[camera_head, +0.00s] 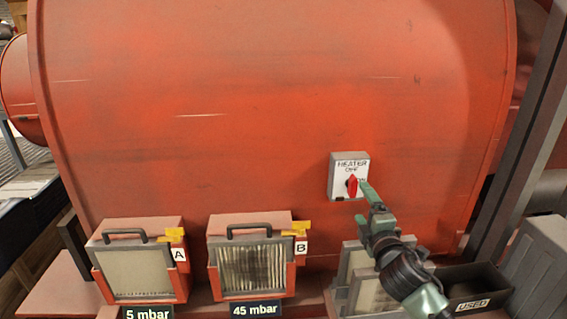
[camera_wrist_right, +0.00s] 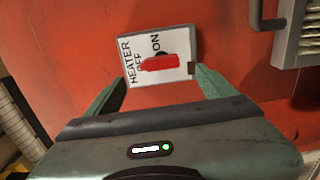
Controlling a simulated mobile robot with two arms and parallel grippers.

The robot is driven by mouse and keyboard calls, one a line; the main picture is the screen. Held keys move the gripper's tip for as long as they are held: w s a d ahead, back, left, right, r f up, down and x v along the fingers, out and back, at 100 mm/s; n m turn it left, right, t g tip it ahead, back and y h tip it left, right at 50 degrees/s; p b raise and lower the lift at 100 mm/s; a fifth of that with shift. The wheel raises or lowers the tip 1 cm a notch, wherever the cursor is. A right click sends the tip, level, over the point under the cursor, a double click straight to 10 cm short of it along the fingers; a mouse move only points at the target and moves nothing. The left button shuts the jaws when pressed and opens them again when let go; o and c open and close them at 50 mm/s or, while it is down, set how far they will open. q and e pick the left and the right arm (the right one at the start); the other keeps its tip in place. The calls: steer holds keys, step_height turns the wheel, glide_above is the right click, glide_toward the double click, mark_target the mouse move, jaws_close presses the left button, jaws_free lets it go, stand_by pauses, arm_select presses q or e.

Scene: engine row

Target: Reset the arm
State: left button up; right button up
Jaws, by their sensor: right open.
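The heater switch is a small grey box (camera_head: 336,174) with a white face on the red tank, labelled HEATER, OFF and ON. The knob also shows in the right wrist view (camera_wrist_right: 160,63), lying lengthwise between the fingertips. My right gripper (camera_head: 364,190) is in front of the box's lower right side. In the right wrist view the gripper (camera_wrist_right: 160,75) has its green fingers apart on either side of the switch, with nothing held. Whether a fingertip touches the box cannot be told. My left gripper is not in view.
The red tank (camera_head: 230,120) fills most of the view. Filter A (camera_head: 138,275), marked 5 mbar, and darker filter B (camera_head: 253,265), marked 45 mbar, stand below it. Another pale filter (camera_head: 350,268) is partly behind my right arm. A black USED bin (camera_head: 490,275) is at lower right.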

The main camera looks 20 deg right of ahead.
steer(key=s+a+f+m+g, duration=0.4)
steer(key=s+a+f, duration=0.1)
steer(key=s+f, duration=0.25)
steer(key=s+a+f+m+g, duration=0.3)
steer(key=s+a+f+m, duration=0.1)
steer(key=s+f, duration=0.4)
steer(key=s+a+f+m+g+y, duration=0.2)
steer(key=s+a+f+m+g, duration=0.15)
steer(key=s+a, duration=0.45)
steer(key=s+a+f+m+g+y, duration=0.2)
steer(key=s+a+f+g, duration=0.25)
steer(key=s, duration=0.65)
step_height(320, 180, down, 28)
steer(key=s, duration=0.2)
steer(key=s+d+f, duration=0.2)
steer(key=s+f, duration=0.5)
steer(key=s, duration=0.1)
steer(key=s+d+f+g+b, duration=0.1)
steer(key=s+f, duration=0.7)
steer(key=shift+s+d+f+g, duration=0.15)
steer(key=shift+d+g, duration=0.15)
steer(key=shift+d, duration=0.05)
steer(key=shift+n, duration=0.25)
